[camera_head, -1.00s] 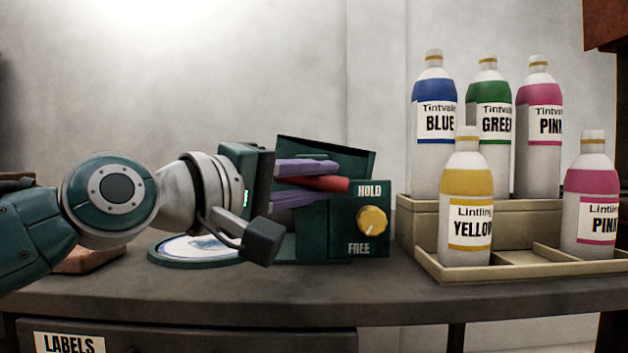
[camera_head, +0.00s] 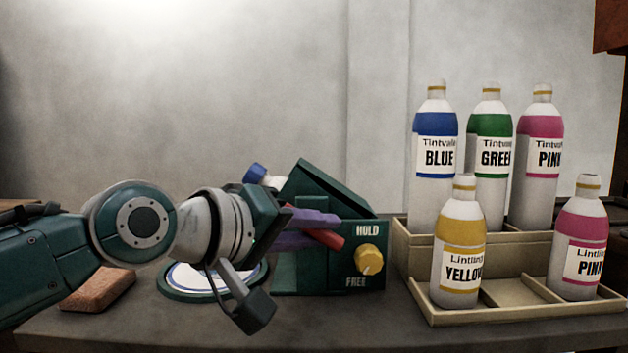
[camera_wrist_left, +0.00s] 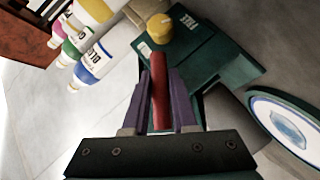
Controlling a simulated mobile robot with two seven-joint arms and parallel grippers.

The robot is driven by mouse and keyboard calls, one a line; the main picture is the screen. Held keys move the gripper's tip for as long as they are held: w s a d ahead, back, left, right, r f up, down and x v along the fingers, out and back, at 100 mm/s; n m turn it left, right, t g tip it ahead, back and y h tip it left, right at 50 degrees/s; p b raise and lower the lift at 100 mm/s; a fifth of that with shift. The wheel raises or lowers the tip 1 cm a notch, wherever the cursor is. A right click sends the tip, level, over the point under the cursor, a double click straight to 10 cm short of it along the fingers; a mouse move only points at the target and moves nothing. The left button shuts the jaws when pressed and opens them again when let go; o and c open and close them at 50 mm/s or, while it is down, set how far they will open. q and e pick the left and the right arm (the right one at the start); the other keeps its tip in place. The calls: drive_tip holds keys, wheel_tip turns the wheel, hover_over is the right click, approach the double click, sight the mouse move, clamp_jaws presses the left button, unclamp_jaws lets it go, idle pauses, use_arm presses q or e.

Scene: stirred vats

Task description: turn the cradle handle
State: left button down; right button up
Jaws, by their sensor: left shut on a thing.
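The cradle (camera_head: 330,196) is a dark green box in the middle of the head view, its upper part tilted. Its front panel has a yellow knob (camera_head: 369,259) between the words HOLD and FREE. The red cradle handle (camera_head: 331,240) sticks out between the purple fingers of my left gripper (camera_head: 318,229), which is shut on it. In the left wrist view the handle (camera_wrist_left: 160,85) lies lengthwise between both fingers. A bottle end with a blue band (camera_head: 255,172) shows behind my gripper; the rest is hidden. My right gripper is not in view.
A tan stepped rack (camera_head: 403,245) at the right holds blue, green, pink and yellow labelled bottles. A round pad (camera_head: 180,292) lies under my left wrist. A brown block (camera_head: 98,290) lies at the left. The front of the worktop is clear.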

use_arm(q)
drive_tip(key=m+y+p, duration=0.1)
drive_tip(key=p, duration=0.2)
drive_tip(key=m+g+y+p, duration=0.1)
drive_tip(key=y+p, duration=0.1)
drive_tip(key=p, duration=0.2)
drive_tip(key=m+y+p, duration=0.1)
drive_tip(key=p, duration=0.2)
drive_tip(key=shift+r+g+y, duration=0.3)
drive_tip(key=shift+m+p, duration=0.4)
drive_tip(key=shift+p, duration=0.15)
drive_tip(key=shift+f+m+y+p, duration=0.25)
drive_tip(key=shift+m+y+p, duration=0.05)
drive_tip(key=shift+y, duration=0.5)
drive_tip(key=shift+a+f+m+y, duration=0.1)
drive_tip(key=shift+a+m+y, duration=0.1)
drive_tip(key=shift+m+y, duration=0.5)
drive_tip(key=shift+y, duration=0.4)
drive_tip(key=c, duration=0.7)
unclamp_jaws()
